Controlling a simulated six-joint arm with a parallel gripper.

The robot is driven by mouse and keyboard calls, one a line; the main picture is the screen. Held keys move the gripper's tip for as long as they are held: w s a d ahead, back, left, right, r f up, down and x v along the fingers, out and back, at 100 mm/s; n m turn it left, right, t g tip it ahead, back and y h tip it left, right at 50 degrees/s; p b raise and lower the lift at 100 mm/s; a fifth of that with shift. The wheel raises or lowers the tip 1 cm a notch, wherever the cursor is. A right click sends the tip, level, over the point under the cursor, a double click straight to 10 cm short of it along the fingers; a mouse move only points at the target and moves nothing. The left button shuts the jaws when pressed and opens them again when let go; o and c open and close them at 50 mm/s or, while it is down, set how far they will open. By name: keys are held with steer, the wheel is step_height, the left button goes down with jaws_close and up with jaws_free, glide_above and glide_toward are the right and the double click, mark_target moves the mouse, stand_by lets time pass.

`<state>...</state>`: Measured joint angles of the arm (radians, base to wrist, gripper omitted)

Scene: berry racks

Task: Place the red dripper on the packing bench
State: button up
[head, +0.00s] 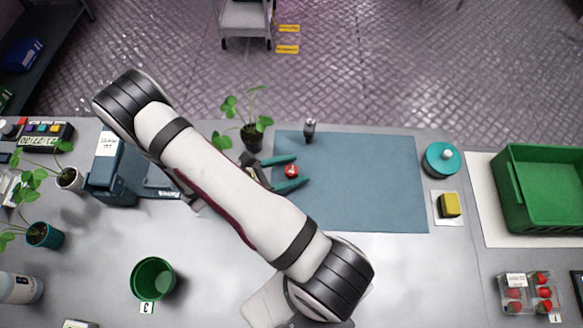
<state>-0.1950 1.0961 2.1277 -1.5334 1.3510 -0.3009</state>
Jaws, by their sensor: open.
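The red dripper (291,171) is a small round red piece with a white mark on top, seen in the head view over the left part of a blue-grey mat (370,185) on the grey bench (215,285). My gripper (301,170) reaches in from the left with two teal fingers spread apart. The dripper lies between the fingers as seen from above. I cannot tell whether either finger touches it or how high the fingers are. My arm hides part of the bench and the mat's lower left corner.
A potted seedling (252,135) and a dark upright tool (310,130) stand close by my gripper. A teal round item (441,160), a yellow block (449,205) and a green crate (545,185) are to the right. A green pot (153,279) stands lower left. The mat's right half is clear.

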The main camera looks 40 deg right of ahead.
steer(key=shift+m+y, duration=0.3)
steer(key=v, duration=1.2)
steer(key=shift+s+r, duration=0.15)
steer(key=s+a+r+m+t+y, duration=0.1)
steer(key=s+a+r+m+y, duration=0.2)
steer(key=s+r+m+y, duration=0.3)
steer(key=s+a+r+m+t+y, duration=0.2)
steer(key=s+a+r+m+y, duration=0.2)
steer(key=m, duration=1)
step_height(320, 180, up, 6)
steer(key=s+y, duration=0.2)
steer(key=y, duration=0.2)
steer(key=shift+s+a, duration=0.25)
steer(key=shift+s, duration=0.15)
